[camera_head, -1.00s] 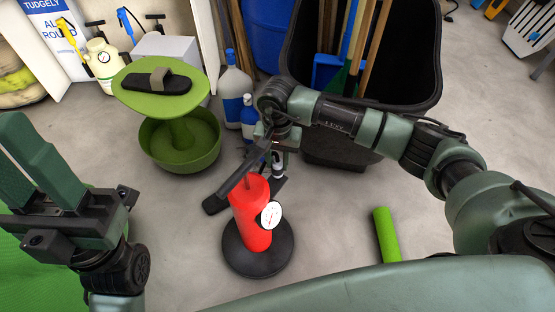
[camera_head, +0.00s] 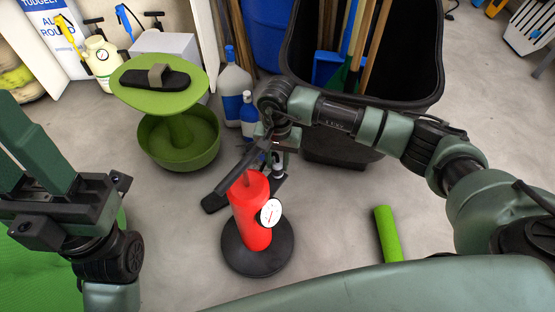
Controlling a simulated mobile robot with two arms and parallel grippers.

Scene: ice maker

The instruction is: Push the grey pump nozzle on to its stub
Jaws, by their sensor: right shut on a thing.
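A red pump cylinder (camera_head: 249,213) stands upright on a round black base (camera_head: 278,253), with a white dial gauge (camera_head: 270,212) on its right side. A thin red stub (camera_head: 246,179) rises from its top. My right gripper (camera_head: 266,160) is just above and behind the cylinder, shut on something. A long dark grey bar (camera_head: 236,173), which looks like the nozzle, slants down-left from the gripper and crosses close to the stub. I cannot tell whether they touch, and the grip itself is partly hidden. My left gripper (camera_head: 16,122) is at the left edge, its green fingers apart and empty.
A black bin (camera_head: 425,75) holds long handles. A green roll (camera_head: 387,234) lies right on clear grey floor.

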